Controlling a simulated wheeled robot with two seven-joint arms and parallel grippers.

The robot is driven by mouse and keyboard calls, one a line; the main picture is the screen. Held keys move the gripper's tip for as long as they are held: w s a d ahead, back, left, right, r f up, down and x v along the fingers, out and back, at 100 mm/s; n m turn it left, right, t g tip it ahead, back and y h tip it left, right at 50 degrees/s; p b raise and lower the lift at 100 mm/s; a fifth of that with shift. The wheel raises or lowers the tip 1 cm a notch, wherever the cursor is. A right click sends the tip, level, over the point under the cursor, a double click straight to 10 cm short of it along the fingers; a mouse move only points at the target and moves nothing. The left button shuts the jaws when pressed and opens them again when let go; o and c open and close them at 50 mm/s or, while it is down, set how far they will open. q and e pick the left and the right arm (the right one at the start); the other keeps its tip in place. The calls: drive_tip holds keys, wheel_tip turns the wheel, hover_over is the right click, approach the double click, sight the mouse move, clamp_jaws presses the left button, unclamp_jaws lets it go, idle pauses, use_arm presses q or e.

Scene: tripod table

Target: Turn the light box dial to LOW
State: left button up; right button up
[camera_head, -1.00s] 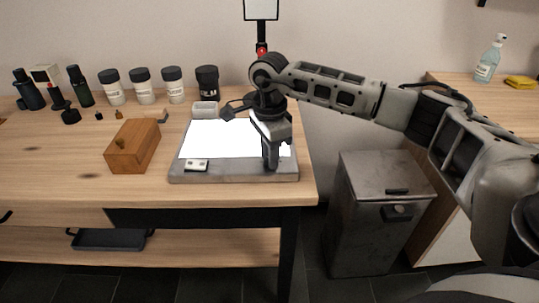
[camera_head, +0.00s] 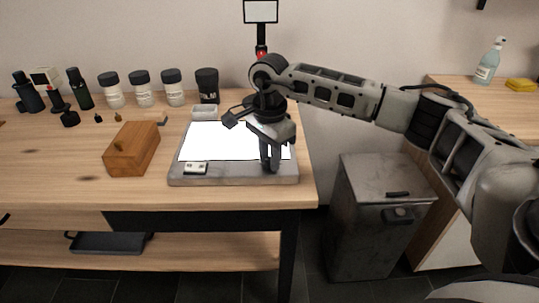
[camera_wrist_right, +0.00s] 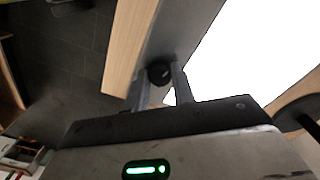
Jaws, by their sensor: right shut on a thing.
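The light box (camera_head: 232,179) lies on the wooden table with its white panel (camera_head: 215,142) lit; the panel also shows in the right wrist view (camera_wrist_right: 240,55). The dial (camera_wrist_right: 160,72) is a small black knob on the grey rim of the box, seen in the right wrist view between my fingers. My right gripper (camera_head: 270,168) points down over the front right of the box. In the right wrist view the right gripper (camera_wrist_right: 162,90) is shut on the dial. A white mark shows on the knob, but its setting is not readable. In the head view the gripper hides the dial. My left gripper is not seen.
A small white item (camera_head: 196,168) lies on the box's front left. A wooden box (camera_head: 131,148) stands left of it. Several jars (camera_head: 172,86) line the back. A grey bin (camera_head: 375,220) stands right of the table.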

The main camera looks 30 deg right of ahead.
drive_tip(key=o, duration=1)
drive_tip(key=shift+r, duration=0.1)
wheel_tip(320, 180, up, 16)
drive_tip(key=shift+p, duration=0.3)
drive_tip(key=shift+a, duration=0.1)
